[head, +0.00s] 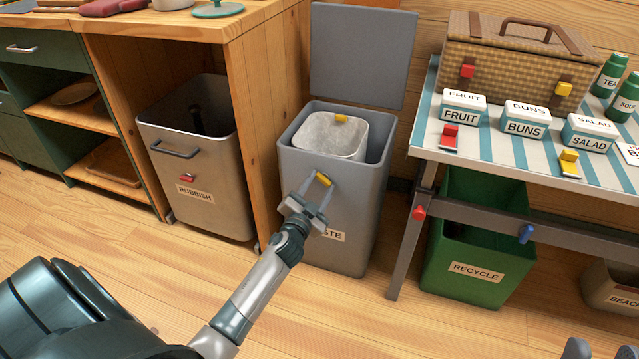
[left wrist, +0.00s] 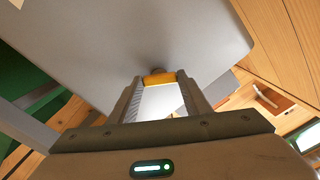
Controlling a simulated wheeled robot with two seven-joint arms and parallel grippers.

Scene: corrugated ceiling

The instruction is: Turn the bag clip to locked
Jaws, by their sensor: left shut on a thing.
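The grey waste bin (head: 347,225) stands with its lid (head: 362,55) raised and a pale bag (head: 325,137) inside. A small yellow clip (head: 323,180) is on the bin's front wall, above its partly hidden label. My left gripper (head: 321,184) is shut on this clip, one finger on each side. In the left wrist view the yellow clip (left wrist: 159,77) sits between the fingertips against the grey wall. Another yellow piece (head: 341,118) is at the bag's top edge. Whether the clip is locked cannot be told. My right gripper (head: 601,350) shows only two separated fingertips at the bottom right.
A rubbish bin (head: 200,150) with a red clip stands at left under the wooden counter. A striped table (head: 492,150) with a basket and labelled boxes is at right, above a green recycle bin (head: 470,285). The floor (head: 365,315) in front is clear.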

